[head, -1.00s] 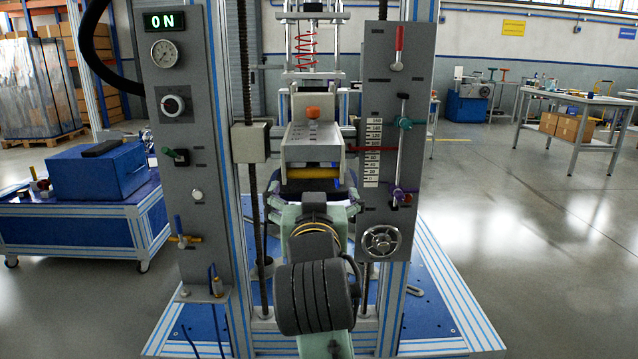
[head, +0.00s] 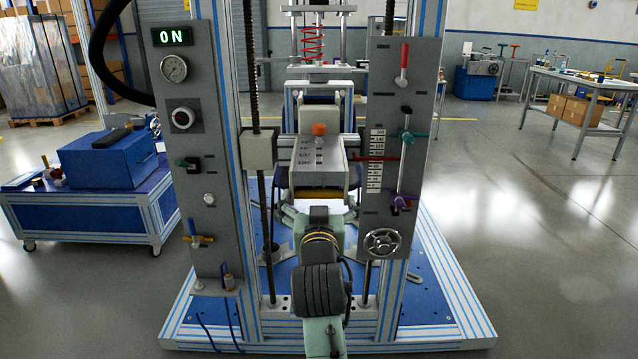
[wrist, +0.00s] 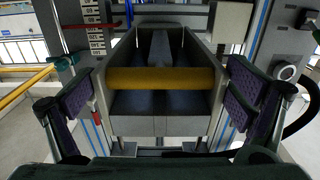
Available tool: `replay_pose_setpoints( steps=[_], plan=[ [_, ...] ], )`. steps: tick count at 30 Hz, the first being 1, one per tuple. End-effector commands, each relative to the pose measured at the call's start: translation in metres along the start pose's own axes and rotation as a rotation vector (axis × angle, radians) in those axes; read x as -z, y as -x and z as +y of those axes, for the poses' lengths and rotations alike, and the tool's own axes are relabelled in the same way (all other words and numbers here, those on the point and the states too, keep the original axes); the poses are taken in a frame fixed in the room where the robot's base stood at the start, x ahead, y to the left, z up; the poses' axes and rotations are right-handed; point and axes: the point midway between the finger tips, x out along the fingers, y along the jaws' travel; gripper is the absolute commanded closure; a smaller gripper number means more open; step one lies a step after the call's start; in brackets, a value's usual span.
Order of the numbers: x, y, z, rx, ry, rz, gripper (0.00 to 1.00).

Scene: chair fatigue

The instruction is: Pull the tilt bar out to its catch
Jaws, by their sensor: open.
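The yellow bar (head: 318,194) lies crosswise under the front of the grey slanted box (head: 312,160) in the middle of the test rig. In the wrist view the yellow bar (wrist: 160,80) spans between two grey side plates, above a grey block. My gripper (head: 320,206) is open in front of the box. In the wrist view its purple-padded fingers stand wide apart, left and right of the bar, with my gripper (wrist: 160,98) empty between them. I cannot tell how deep the fingertips are relative to the bar. No catch can be made out.
Grey control panels stand left (head: 190,150) and right (head: 400,150) of the box, with knobs, levers and a handwheel (head: 383,242). A blue-topped cart (head: 95,215) is at left. A workbench (head: 590,85) is far right. The floor at right is clear.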

Motion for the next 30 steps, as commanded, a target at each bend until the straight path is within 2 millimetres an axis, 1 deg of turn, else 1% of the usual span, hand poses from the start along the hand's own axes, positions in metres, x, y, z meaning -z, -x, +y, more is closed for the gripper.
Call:
replay_pose_setpoints(
  steps=[1,3,7,12,18,30],
  plan=[
    [0.001,-0.009,0.0,-0.001,0.001,-0.001,0.04],
    [0.002,-0.019,0.0,0.0,0.001,0.001,0.04],
    [0.001,-0.031,0.0,-0.001,0.001,0.001,0.04],
    [0.0,-0.037,0.0,-0.001,0.0,0.001,0.04],
    [0.0,-0.036,0.0,0.0,0.0,0.001,0.04],
    [0.0,-0.036,0.0,0.0,0.0,0.001,0.31]
  ],
)
